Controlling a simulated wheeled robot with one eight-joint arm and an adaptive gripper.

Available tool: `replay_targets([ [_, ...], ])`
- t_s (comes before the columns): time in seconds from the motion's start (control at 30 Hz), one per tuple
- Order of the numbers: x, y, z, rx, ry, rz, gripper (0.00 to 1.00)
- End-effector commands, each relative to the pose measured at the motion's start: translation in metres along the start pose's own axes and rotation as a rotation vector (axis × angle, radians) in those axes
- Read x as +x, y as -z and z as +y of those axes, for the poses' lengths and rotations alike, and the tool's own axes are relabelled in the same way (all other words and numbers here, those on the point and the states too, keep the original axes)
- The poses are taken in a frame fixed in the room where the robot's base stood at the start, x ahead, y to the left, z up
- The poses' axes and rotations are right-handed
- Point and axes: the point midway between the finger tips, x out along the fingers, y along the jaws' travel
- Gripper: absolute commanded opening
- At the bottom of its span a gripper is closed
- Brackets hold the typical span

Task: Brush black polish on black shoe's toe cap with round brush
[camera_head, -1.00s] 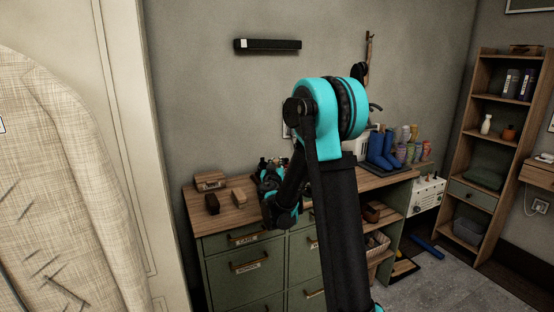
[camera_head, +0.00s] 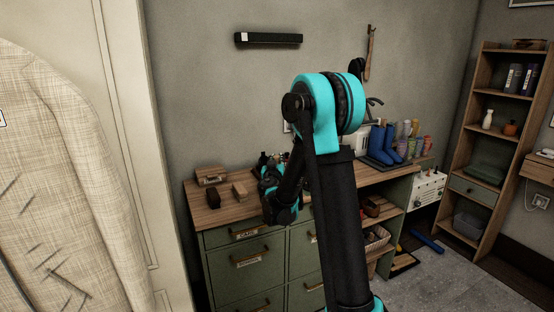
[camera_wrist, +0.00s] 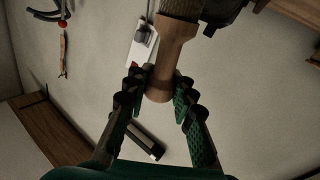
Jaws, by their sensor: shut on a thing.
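My gripper (camera_wrist: 160,84) is shut on the wooden handle of the round brush (camera_wrist: 168,55) in the wrist view. The brush's brownish bristle head (camera_wrist: 181,8) is at the top edge and partly cut off. A dark object touches or overlaps the head's right side there; I cannot tell whether it is the black shoe. In the head view my gripper (camera_head: 272,168) is over the bench top, largely masked by my own arm. I cannot make out the black shoe or the black polish in the head view.
The wooden-topped green drawer bench (camera_head: 222,216) carries a dark brown block (camera_head: 212,198), a lighter block (camera_head: 239,192) and a wooden box (camera_head: 211,176) at left. A shelf unit (camera_head: 482,140) is further right.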

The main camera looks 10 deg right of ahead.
Motion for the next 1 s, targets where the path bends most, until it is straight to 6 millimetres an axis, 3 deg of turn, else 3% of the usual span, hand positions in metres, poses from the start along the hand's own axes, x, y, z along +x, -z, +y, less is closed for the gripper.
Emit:
replay_targets([
  [0.7, 0.002, -0.011, -0.003, 0.000, 0.000, 0.000, 0.00],
  [1.0, 0.011, -0.013, 0.012, 0.000, -0.002, 0.000, 0.00],
])
